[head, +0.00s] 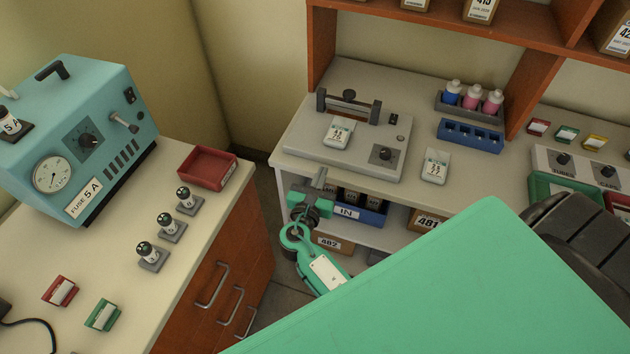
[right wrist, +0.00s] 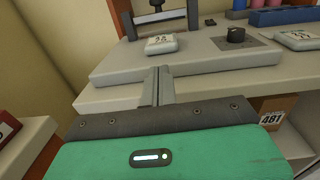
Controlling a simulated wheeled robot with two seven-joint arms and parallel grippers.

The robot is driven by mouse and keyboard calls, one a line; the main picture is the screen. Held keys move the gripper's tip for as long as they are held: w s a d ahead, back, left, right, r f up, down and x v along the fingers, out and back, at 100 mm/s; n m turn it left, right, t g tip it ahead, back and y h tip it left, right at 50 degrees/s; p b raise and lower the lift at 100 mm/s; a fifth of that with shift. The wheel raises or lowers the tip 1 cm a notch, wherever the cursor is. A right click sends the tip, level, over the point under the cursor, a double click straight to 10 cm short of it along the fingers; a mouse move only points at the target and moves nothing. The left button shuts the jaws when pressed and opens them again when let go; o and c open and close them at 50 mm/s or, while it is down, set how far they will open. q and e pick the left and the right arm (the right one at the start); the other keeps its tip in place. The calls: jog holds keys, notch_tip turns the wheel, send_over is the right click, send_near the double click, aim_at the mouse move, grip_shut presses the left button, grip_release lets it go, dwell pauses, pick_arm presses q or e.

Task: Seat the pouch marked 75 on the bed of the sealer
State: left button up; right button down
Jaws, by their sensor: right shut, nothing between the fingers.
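The sealer (head: 300,150) is a flat grey unit with a knob and a raised bar at its back, on the far bench; it also shows in the right wrist view (right wrist: 115,68). A white pouch (head: 338,133) lies flat on its bed in front of the bar, also in the right wrist view (right wrist: 161,44). A second white pouch (head: 435,167) lies on the bench right of the sealer. I cannot read either number surely. My right gripper (head: 320,178) is shut and empty, just in front of the sealer's front edge, apart from the pouch. My left gripper is out of view.
A blue rack (head: 470,136) and a grey bottle tray (head: 442,104) stand behind the second pouch. A shelf with a blue IN bin (head: 373,215) is below the bench. A red tray (head: 207,168) and teal machine (head: 85,140) are on the left counter.

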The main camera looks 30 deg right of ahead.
aim_at(334, 144)
jog(key=p+x, duration=0.1)
jog(key=x, duration=0.3)
jog(key=p+x, duration=0.1)
jog(key=x, duration=0.2)
jog(key=shift+w+d+r, duration=0.2)
jog(key=shift+w+d, duration=0.05)
jog(key=shift+w+d+f, duration=0.1)
jog(key=shift+w+d, duration=0.2)
jog(key=shift+d, duration=0.05)
jog(key=x, duration=0.2)
jog(key=shift+w+d, duration=0.2)
jog(key=shift+w, duration=0.05)
jog(key=shift+w+d+f, duration=0.1)
jog(key=shift+w+d, duration=0.1)
jog(key=shift+d, duration=0.05)
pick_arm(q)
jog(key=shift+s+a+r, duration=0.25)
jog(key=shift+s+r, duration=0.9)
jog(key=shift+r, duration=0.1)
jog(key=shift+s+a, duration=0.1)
pick_arm(e)
jog(key=shift+s, duration=0.1)
